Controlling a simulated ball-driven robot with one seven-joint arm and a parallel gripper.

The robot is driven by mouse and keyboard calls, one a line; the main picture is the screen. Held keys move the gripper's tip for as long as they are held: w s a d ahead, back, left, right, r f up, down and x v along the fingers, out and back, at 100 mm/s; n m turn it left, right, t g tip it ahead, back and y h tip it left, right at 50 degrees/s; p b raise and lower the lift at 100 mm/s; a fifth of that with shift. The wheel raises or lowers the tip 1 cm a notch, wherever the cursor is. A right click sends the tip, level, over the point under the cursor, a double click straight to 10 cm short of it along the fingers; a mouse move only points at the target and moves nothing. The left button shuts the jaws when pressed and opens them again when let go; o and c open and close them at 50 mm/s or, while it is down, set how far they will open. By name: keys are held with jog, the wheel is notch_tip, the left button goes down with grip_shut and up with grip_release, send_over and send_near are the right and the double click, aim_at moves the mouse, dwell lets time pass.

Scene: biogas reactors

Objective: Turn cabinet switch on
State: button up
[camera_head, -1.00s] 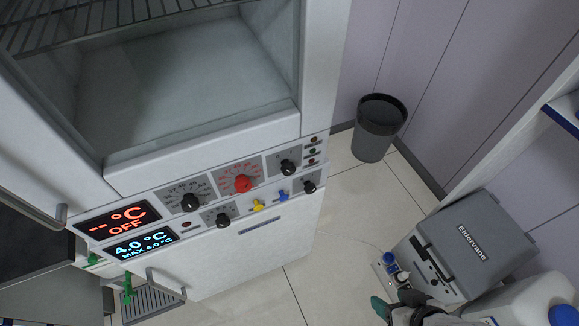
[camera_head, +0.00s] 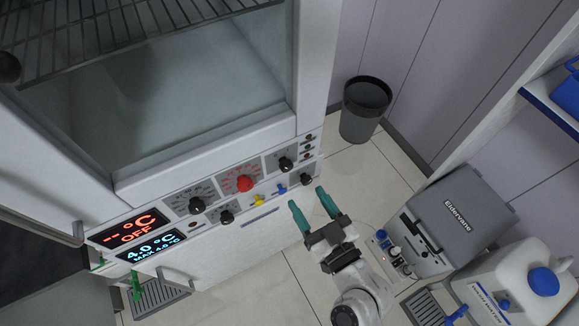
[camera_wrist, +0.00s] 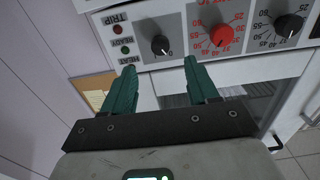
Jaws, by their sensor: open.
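The white cabinet (camera_head: 225,265) has a control panel along its front. A red display (camera_head: 130,229) reads "-- °C OFF", and a blue display (camera_head: 151,247) reads 4.0 °C. In the wrist view a black knob (camera_wrist: 160,45), with a 0 beside it, sits next to the TRIP, READY and HEAT lights. A red knob (camera_head: 243,183) and other black knobs are on the panel; no label names the cabinet switch. My gripper (camera_head: 309,203) has teal fingers, open and empty, in front of the panel's right end. Its fingertips (camera_wrist: 160,66) appear either side of the black knob; contact cannot be told.
A dark bin (camera_head: 362,110) stands by the wall. A grey Eldervane box (camera_head: 460,215) and a white canister (camera_head: 515,285) are at right. Tiled floor lies between.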

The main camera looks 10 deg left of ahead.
aim_at(288, 169)
jog(key=p+x, duration=0.2)
jog(key=x, duration=0.7)
jog(key=shift+c, duration=0.4)
jog(key=c, duration=1)
jog(key=shift+o, duration=0.2)
jog(key=shift+m, duration=0.4)
jog(key=m, duration=0.5)
jog(key=shift+m, duration=0.3)
jog(key=m, duration=0.5)
jog(key=shift+r, duration=0.1)
jog(key=shift+a+m, duration=0.1)
jog(key=shift+m, duration=0.3)
